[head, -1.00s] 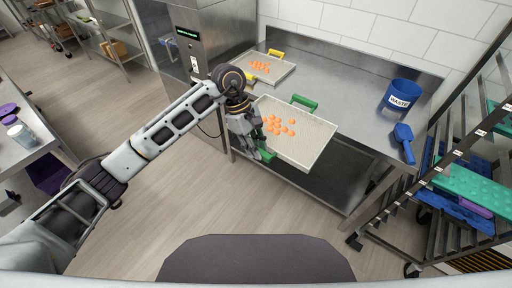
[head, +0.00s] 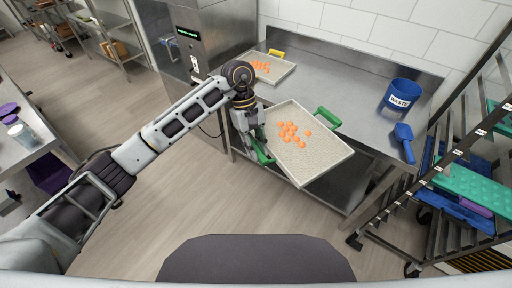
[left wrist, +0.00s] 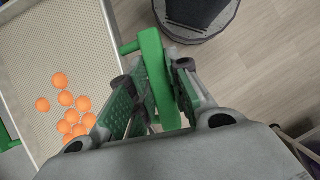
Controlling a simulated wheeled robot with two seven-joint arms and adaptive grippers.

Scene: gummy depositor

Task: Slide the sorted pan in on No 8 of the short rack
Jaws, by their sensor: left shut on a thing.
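The pan (head: 318,165) is a pale perforated tray with green handles. Several orange gummies lie loose toward its left side. My left gripper (head: 262,152) is shut on its near left green handle (left wrist: 158,75), with the fingers on either side of it in the left wrist view. The pan is at the bench's front edge and overhangs it; I cannot tell whether it touches the bench. The rack (head: 458,140) stands at the right with numbered white labels on its post and is partly cut off. Its numbers are too small to read. My right gripper is not in view.
A second pan (head: 283,75) with a yellow handle and orange gummies sits at the back left of the steel bench (head: 350,80). A blue waste bucket (head: 402,94) and blue scoop (head: 404,140) stand at the bench's right. Green and blue trays (head: 470,186) occupy the rack. The front floor is clear.

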